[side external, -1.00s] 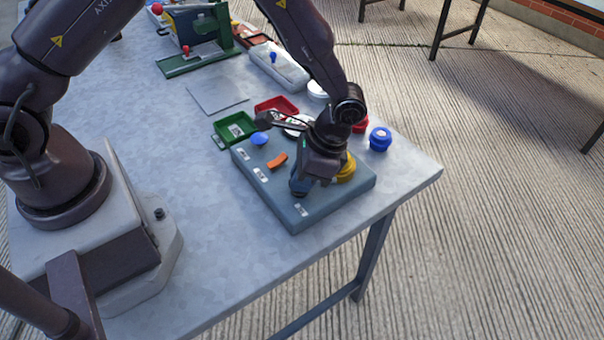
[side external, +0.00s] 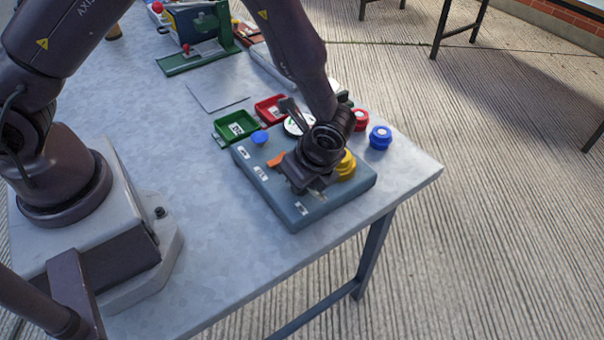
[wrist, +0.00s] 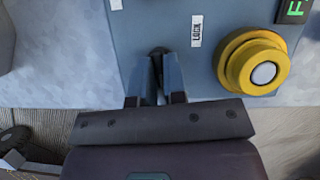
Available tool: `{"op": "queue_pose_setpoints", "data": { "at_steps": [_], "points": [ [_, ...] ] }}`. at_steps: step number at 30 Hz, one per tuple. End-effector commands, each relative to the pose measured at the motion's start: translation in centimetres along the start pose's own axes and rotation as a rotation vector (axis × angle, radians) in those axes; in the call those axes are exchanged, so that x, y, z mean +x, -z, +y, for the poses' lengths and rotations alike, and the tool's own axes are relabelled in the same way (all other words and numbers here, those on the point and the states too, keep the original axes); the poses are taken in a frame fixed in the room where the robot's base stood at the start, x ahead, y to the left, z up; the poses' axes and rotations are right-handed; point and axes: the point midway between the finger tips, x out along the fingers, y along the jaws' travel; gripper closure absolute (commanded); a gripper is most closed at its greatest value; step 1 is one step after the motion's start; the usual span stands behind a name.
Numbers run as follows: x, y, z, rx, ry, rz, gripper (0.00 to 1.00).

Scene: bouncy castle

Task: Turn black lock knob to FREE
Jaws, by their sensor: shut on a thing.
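The grey-blue control box (side external: 262,188) stands on the table, with a yellow round knob (side external: 346,165) at its right. In the wrist view the yellow knob with a pale centre (wrist: 264,74) is right of my gripper. My gripper (wrist: 160,62) points at the box face and is shut on the black lock knob (wrist: 158,51), of which only a dark rim shows between and beyond the fingertips. A white LOCK label (wrist: 196,31) is just beyond and right of it. A green-lit display (wrist: 296,9) shows part of a letter F. In the side view my wrist hides the black knob.
A blue button (side external: 260,137) and an orange piece (side external: 275,160) are on the box. A green tray (side external: 234,126), a red tray (side external: 270,108), a red knob (side external: 360,120) and a blue knob (side external: 380,137) stand behind.

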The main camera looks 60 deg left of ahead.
Motion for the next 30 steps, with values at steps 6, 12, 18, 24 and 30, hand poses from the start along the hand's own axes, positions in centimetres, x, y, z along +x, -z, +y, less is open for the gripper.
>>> {"op": "queue_pose_setpoints", "data": {
  "at_steps": [6,12,18,24,30],
  "points": [
    [0.46,-0.27,0.23,0.079,0.023,-0.007,1.00],
    [0.46,-0.31,0.20,0.108,0.037,-0.008,1.00],
    [0.47,-0.35,0.16,0.114,0.039,-0.008,1.00],
    [0.48,-0.38,0.13,0.114,0.040,-0.008,1.00],
    [0.49,-0.36,0.24,0.114,0.037,-0.009,0.63]
  ]
}}
